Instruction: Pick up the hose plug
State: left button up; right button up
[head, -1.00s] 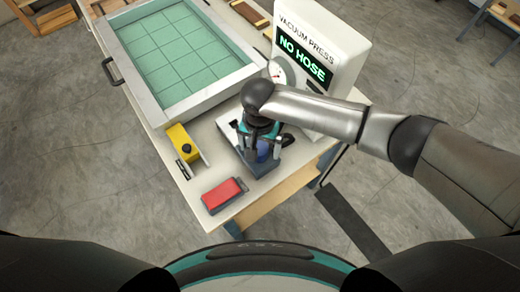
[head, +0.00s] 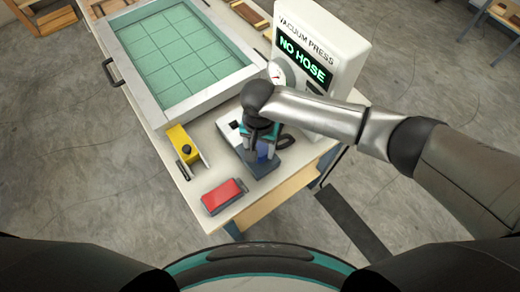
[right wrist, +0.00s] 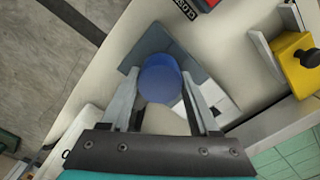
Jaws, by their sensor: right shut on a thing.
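The hose plug appears as a blue round-topped piece (right wrist: 160,80) in the right wrist view, standing over a dark grey block (right wrist: 152,46). In the head view a bit of its blue side (head: 263,149) shows below my right gripper (head: 260,152). My right gripper, also in the right wrist view (right wrist: 160,92), points down with its two fingers on opposite sides of the blue piece, shut on it. The plug looks upright at the block; its lower end is hidden. My left gripper is not in view.
The vacuum press box (head: 322,50) reads "NO HOSE" and stands just behind my right gripper. A framed green-grid tray (head: 110,40), a yellow block (head: 182,142) and a red-topped block (head: 222,196) are on the table. The table's front edge is close.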

jog(key=shift+c, duration=0.4)
jog(key=shift+r, duration=0.1)
jog(key=shift+r, duration=0.25)
notch_tip(320, 180, up, 19)
jog(key=p, duration=0.3)
jog(key=shift+r, duration=0.2)
jog(key=b, duration=0.2)
send_over(259, 148)
jog(key=shift+f, duration=4.3)
jog(key=shift+f+b, duration=0.8)
jog(key=shift+f, duration=1.95)
